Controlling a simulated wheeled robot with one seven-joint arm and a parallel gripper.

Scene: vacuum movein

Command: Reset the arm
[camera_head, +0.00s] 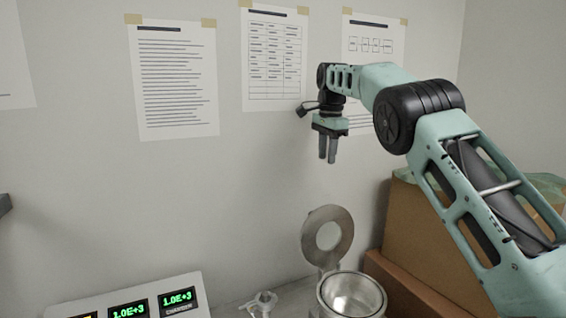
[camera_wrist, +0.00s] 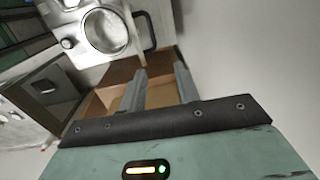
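My gripper (camera_head: 327,160) hangs in the air with its fingers pointing down, in front of the papers on the wall. The arm reaches in from the right and bends down at the wrist. In the wrist view the two fingers (camera_wrist: 162,74) stand apart with nothing between them, so the gripper is open and empty. It is well above the metal chamber (camera_head: 352,294), touching nothing.
The round chamber has its ring-shaped lid (camera_head: 311,238) raised; it also shows in the wrist view (camera_wrist: 104,30). A cardboard box (camera_head: 425,235) stands right of it. A display panel (camera_head: 185,282) with green digits is lower left. Papers (camera_head: 177,80) are taped to the wall.

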